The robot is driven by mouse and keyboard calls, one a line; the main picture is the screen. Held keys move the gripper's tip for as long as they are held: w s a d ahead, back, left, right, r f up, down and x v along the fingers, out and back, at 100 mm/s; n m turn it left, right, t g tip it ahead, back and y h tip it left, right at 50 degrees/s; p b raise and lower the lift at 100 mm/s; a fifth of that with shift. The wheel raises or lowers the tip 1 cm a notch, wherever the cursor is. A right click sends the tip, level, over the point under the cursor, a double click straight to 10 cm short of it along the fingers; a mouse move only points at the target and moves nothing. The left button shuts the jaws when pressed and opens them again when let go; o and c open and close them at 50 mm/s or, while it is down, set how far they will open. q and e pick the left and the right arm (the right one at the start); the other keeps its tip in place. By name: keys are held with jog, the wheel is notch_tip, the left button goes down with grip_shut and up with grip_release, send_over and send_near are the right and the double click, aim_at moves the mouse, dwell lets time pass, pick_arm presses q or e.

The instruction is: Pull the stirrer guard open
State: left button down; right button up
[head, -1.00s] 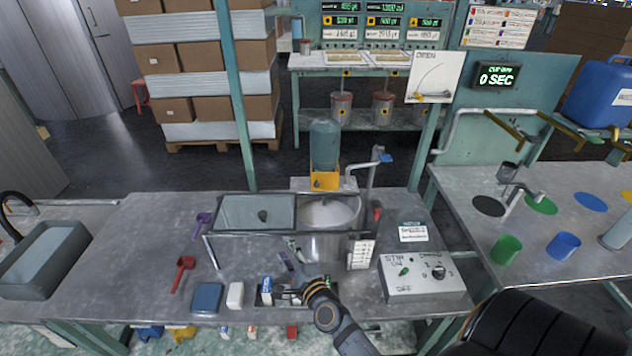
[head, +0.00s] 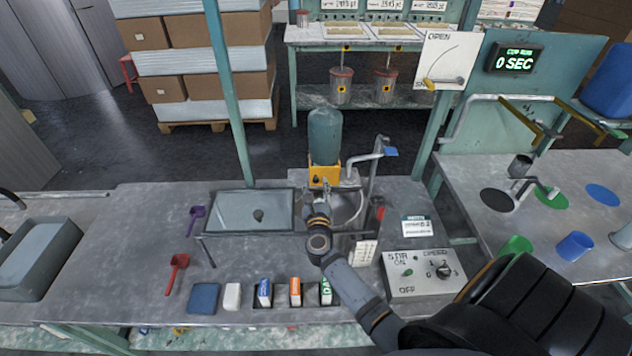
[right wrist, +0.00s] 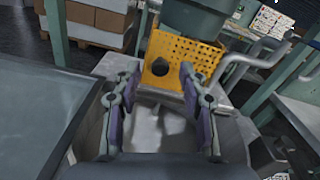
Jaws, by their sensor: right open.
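The stirrer guard, a yellow perforated box (head: 318,173), sits under a teal cylindrical body (head: 324,135) behind the mixing pot. In the right wrist view the guard (right wrist: 187,57) faces me, with a dark round knob (right wrist: 160,67) on its front. My right gripper (head: 324,187) is open just in front of the guard, over the pot. In the right wrist view its two fingers (right wrist: 160,88) stand apart, with the knob in the gap between them, seemingly just beyond the tips. I cannot tell whether they touch the guard. My left gripper is out of view.
A framed grey panel (head: 238,212) lies left of the pot. A grey pipe (head: 366,160) with a blue handle stands to the right of the guard. A control box (head: 424,275) is at the front right.

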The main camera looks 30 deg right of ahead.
jog(key=shift+w+d+r, duration=0.15)
jog(key=shift+w+d, duration=0.15)
jog(key=shift+w, duration=0.3)
jog(key=shift+w+d, duration=0.1)
jog(key=c, duration=0.5)
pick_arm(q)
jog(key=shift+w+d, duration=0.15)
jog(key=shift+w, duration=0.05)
pick_arm(e)
grip_shut()
